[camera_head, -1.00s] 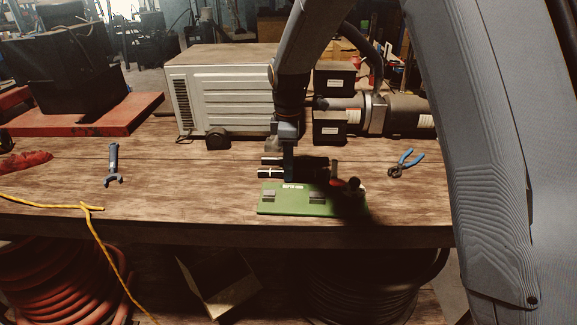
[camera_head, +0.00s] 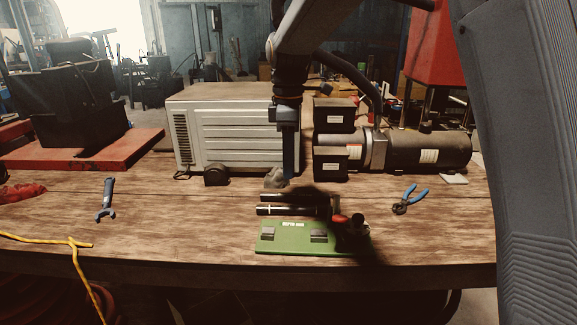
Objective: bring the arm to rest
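My gripper (camera_head: 288,181) hangs from my arm, pointing down above the workbench (camera_head: 160,228). Its blue finger part shows edge-on, so I cannot tell whether it is open or shut. I see nothing held in it. Its tip appears just behind and above two dark hose pieces (camera_head: 282,211), which lie side by side at the back of a green board (camera_head: 283,244). A dark crimper-like tool with a red part (camera_head: 357,219) sits at the board's right end, partly lost in dark shadow.
A ribbed metal cabinet (camera_head: 235,137) stands behind the gripper. A motor pump unit (camera_head: 420,150) is behind right. Blue-handled pliers (camera_head: 411,199) lie right, a blue wrench (camera_head: 106,200) left, and a yellow cord (camera_head: 45,240) at front left. The bench between wrench and board is clear.

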